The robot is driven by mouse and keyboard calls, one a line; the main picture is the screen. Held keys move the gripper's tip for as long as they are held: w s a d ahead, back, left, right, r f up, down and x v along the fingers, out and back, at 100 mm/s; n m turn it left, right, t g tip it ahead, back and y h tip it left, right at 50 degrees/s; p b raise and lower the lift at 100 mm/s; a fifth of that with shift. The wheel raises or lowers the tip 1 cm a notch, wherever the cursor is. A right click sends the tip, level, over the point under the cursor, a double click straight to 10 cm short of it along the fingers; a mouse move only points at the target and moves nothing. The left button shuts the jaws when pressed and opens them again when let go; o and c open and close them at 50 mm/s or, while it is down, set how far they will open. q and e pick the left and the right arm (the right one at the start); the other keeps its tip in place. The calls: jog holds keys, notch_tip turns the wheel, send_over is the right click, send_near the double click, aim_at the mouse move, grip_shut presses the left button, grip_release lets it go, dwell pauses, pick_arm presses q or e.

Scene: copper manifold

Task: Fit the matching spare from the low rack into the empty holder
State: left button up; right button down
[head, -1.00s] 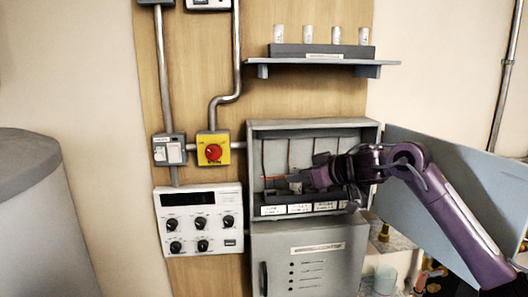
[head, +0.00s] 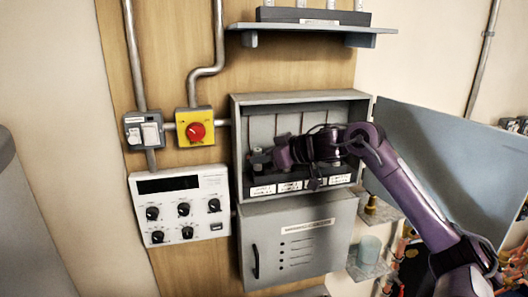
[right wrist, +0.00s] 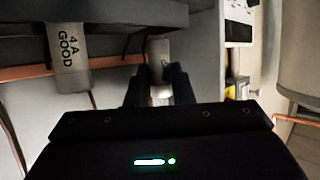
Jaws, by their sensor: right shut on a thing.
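My right gripper (head: 266,158) reaches into the open grey cabinet (head: 236,130), at its left end. In the right wrist view its fingers (right wrist: 160,88) are shut on a small grey cylinder (right wrist: 158,50). This cylinder is at the dark holder block (right wrist: 120,18); I cannot tell whether it is seated. The wrist view is upside down. Beside it, a grey cylinder marked "4A GOOD" (right wrist: 69,62) is at the same block. In the head view white labels (head: 289,187) line the block's front, and my arm hides much of the inside. My left gripper is not in view.
The cabinet's open door (head: 450,135) stands to the right. A shelf (head: 310,28) with a dark rack (head: 314,16) is above. A yellow box with a red knob (head: 195,131) and a white dial panel (head: 180,205) are left. A small shelf (head: 368,268) is at lower right.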

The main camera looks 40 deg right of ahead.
jog(key=shift+r, duration=0.1)
jog(key=shift+s+d, duration=0.1)
jog(key=shift+s, duration=0.3)
jog(key=shift+s+b, duration=0.25)
jog(key=shift+b, duration=0.05)
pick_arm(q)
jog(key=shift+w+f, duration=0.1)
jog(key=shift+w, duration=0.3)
pick_arm(e)
jog(key=shift+w, duration=0.1)
jog(key=shift+w, duration=0.15)
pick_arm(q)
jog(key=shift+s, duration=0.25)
pick_arm(e)
jog(key=shift+f, duration=0.25)
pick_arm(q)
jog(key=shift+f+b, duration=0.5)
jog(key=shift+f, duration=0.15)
pick_arm(e)
jog(key=shift+f, duration=1)
